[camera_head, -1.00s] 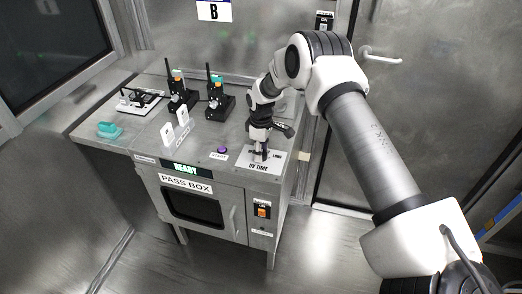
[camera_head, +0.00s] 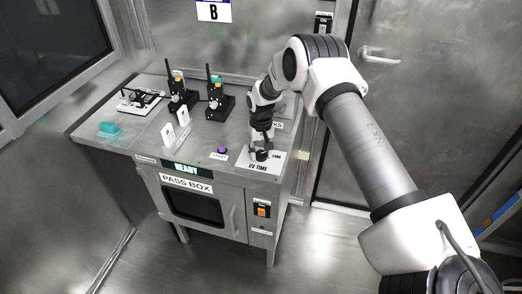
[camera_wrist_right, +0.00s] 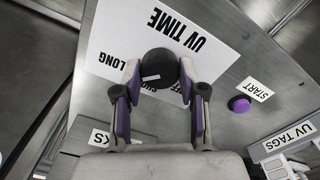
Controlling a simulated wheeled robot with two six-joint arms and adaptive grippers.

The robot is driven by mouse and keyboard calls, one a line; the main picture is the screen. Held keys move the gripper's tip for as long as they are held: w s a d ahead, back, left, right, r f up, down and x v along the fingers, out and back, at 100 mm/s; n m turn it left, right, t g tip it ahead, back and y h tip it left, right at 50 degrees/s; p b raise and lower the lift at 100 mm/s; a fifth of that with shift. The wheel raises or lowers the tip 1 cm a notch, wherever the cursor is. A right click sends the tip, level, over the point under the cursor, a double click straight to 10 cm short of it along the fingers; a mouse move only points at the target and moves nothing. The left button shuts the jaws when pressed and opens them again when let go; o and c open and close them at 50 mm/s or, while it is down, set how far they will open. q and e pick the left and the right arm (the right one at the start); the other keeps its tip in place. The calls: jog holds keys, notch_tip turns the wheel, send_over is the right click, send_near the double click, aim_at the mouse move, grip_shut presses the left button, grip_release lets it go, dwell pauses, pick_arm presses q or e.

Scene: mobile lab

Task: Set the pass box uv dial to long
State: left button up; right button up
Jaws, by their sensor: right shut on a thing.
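The pass box (camera_head: 205,205) is a grey metal cabinet with a lit READY display. Its UV dial (camera_wrist_right: 159,66) is a round black knob with a short white mark, on a white plate (camera_wrist_right: 112,38) labelled UV TIME. In the right wrist view the mark lies on the knob's left side. The word LONG is to the left of the knob; other lettering below is partly hidden by the fingers. My right gripper (camera_head: 261,151) points down at the dial, and its two fingers (camera_wrist_right: 160,85) are shut on the knob from both sides. My left gripper is out of view.
A purple START button (camera_wrist_right: 239,104) is beside the plate. Two black radio-like devices (camera_head: 215,103), a white card holder (camera_head: 176,130) and a teal item (camera_head: 109,129) stand on the top. An orange switch (camera_head: 262,211) is on the front.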

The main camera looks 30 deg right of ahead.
aim_at(261, 153)
jog(key=shift+s+f+m, duration=0.2)
jog(key=shift+m, duration=1)
jog(key=o, duration=1.1)
jog(key=shift+w, duration=0.1)
jog(key=shift+o, duration=0.2)
jog(key=shift+r, duration=0.1)
jog(key=shift+w, duration=0.1)
jog(key=shift+r, duration=0.35)
notch_tip(261, 153, up, 11)
jog(key=shift+r, duration=0.15)
